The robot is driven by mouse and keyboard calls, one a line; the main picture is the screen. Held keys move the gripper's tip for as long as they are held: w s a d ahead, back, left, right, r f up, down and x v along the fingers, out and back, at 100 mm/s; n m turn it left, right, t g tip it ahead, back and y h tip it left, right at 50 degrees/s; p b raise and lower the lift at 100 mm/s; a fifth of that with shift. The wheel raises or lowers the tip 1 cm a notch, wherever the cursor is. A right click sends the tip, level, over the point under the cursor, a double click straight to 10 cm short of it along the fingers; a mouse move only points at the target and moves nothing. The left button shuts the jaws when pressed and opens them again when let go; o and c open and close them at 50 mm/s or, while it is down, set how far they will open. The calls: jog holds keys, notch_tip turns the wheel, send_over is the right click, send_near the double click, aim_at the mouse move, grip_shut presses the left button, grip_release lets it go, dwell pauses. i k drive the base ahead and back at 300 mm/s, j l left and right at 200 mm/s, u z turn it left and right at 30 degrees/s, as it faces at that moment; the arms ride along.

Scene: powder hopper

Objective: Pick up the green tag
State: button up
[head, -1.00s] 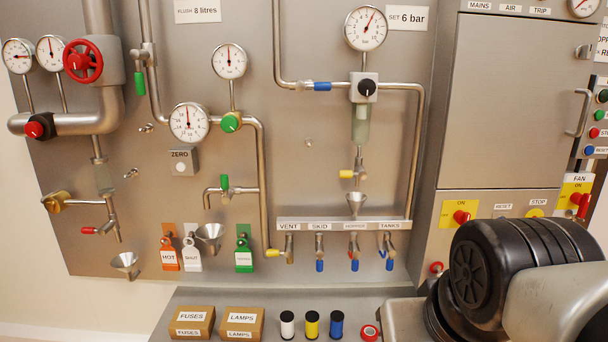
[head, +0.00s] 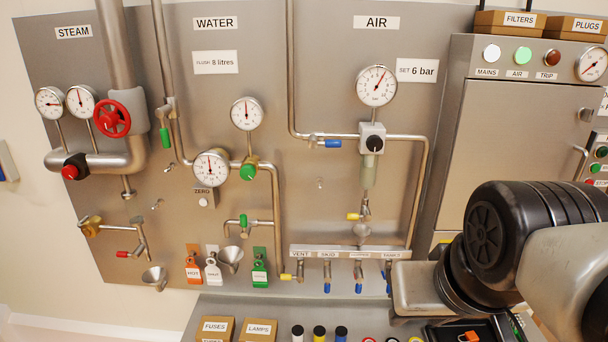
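The green tag (head: 259,272) hangs low on the panel, under the WATER section. It has a white label, too small to read for certain. An orange tag (head: 193,270) marked HOT and a white tag (head: 213,272) hang to its left. A metal funnel (head: 231,256) sits between the white tag and the green tag. Black and grey links of my arm fill the lower right. My gripper's fingers do not show in this view.
A valve row marked VENT and SKID (head: 345,252) is right of the green tag. Below, a ledge holds a FUSES box (head: 215,328), a LAMPS box (head: 258,330) and several small rolls. A steel cabinet (head: 515,140) stands behind my arm. The front of the green tag is unobstructed.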

aim_at(260, 275)
jog(key=u, duration=0.6)
jog(key=i+j+u, duration=0.1)
jog(key=u, duration=0.25)
jog(key=i+u, duration=0.5)
jog(key=u, duration=0.2)
jog(key=i+l, duration=0.1)
